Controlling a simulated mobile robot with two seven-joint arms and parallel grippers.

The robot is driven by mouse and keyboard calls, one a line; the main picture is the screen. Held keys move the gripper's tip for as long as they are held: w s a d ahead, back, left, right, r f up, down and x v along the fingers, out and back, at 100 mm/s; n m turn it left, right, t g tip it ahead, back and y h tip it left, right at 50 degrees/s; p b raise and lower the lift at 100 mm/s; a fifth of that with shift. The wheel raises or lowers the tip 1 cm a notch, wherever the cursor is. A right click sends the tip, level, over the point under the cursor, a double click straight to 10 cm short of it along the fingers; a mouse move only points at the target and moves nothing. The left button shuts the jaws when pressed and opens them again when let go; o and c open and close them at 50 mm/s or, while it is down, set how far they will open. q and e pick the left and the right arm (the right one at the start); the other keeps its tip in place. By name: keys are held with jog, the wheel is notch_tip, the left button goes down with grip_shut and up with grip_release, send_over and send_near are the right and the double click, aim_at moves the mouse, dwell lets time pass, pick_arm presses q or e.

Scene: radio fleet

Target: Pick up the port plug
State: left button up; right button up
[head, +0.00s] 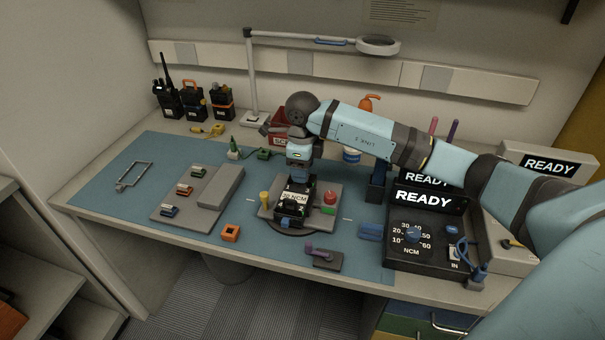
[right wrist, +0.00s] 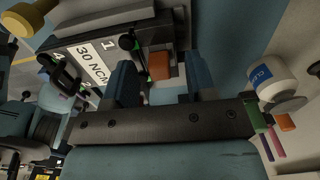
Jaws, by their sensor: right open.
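My right gripper (head: 299,172) points down over the far side of a black unit labelled 30 NCM (head: 293,202), which stands on a grey fixture plate (head: 346,204). In the right wrist view its two blue fingers (right wrist: 160,64) are apart. A small orange-brown block (right wrist: 160,66) shows between them, beside the labelled unit (right wrist: 85,62); it may be the port plug, but I cannot tell for certain. I see no grip on it. The gripper hides the block in the head view. My left gripper is not in view.
A grey tray (head: 180,217) with small coloured parts lies left on the blue mat (head: 130,180). An orange square piece (head: 230,232) lies in front. A black READY box (head: 432,225) stands right. Radios (head: 194,100) and a lamp (head: 250,85) stand behind.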

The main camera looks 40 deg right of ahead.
jog(key=c, duration=0.8)
grip_shut()
jog(key=shift+r, duration=0.1)
notch_tip(320, 180, up, 20)
jog(key=p, duration=0.1)
jog(key=shift+r, duration=0.15)
notch_tip(320, 180, up, 3)
jog(key=shift+f+p, duration=0.2)
jog(key=shift+p, duration=0.9)
